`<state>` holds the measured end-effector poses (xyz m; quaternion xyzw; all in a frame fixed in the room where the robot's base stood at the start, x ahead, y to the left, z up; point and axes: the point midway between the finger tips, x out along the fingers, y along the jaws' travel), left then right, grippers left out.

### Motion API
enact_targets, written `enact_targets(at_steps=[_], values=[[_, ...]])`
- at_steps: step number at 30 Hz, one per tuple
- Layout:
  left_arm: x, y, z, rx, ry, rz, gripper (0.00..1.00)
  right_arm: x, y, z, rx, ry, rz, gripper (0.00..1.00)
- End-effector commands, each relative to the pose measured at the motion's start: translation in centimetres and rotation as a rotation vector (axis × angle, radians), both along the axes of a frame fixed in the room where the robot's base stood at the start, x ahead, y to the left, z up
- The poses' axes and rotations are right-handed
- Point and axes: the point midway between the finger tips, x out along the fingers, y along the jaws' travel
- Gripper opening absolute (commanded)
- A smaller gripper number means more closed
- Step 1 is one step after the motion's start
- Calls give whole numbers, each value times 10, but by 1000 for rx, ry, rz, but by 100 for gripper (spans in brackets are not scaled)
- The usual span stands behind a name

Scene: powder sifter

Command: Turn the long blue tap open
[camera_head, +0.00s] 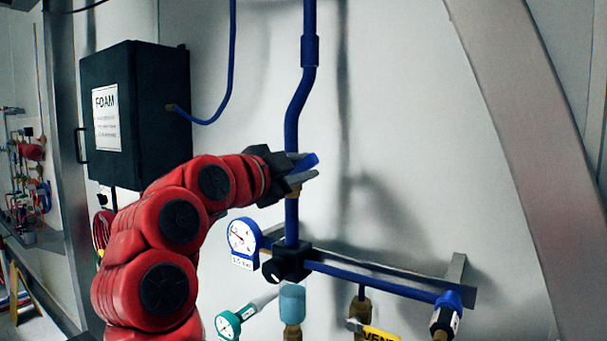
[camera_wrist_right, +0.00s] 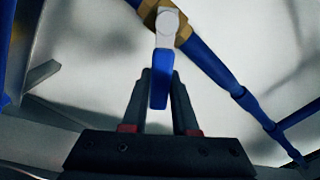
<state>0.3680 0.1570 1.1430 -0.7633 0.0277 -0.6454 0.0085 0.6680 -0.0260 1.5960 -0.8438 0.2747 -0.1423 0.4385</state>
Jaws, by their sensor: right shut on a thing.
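The long blue tap handle (camera_head: 306,161) shows in the head view between the fingers of my right gripper (camera_head: 303,172), in front of the vertical blue pipe (camera_head: 292,220). In the right wrist view the blue handle (camera_wrist_right: 160,82) runs from a pale round pivot (camera_wrist_right: 167,22) on a brass valve body (camera_wrist_right: 184,33). It stands at an angle to the blue pipe there. My right gripper (camera_wrist_right: 161,84) has its two fingers on either side of the handle and is shut on it. The brass body is mostly hidden in the head view. My left gripper is not in view.
A round blue gauge (camera_head: 243,238) and a dark pipe clamp (camera_head: 287,264) sit below the gripper. A metal rail (camera_head: 390,268) and a blue pipe run right. A black FOAM box (camera_head: 135,110) hangs at left. The wall right of the gripper is clear.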

Motion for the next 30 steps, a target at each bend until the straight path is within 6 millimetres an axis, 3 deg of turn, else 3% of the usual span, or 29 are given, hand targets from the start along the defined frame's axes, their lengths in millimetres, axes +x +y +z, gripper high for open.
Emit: enact_targets(at_steps=[12, 13, 17, 30], values=[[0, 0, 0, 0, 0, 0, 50, 0, 1, 0, -7, 4, 1, 0], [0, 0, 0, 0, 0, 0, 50, 0, 1, 0, -7, 4, 1, 32], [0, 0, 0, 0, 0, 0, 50, 0, 1, 0, -7, 4, 1, 56], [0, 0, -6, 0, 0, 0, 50, -7, 8, -2, -6, 5, 4, 57]])
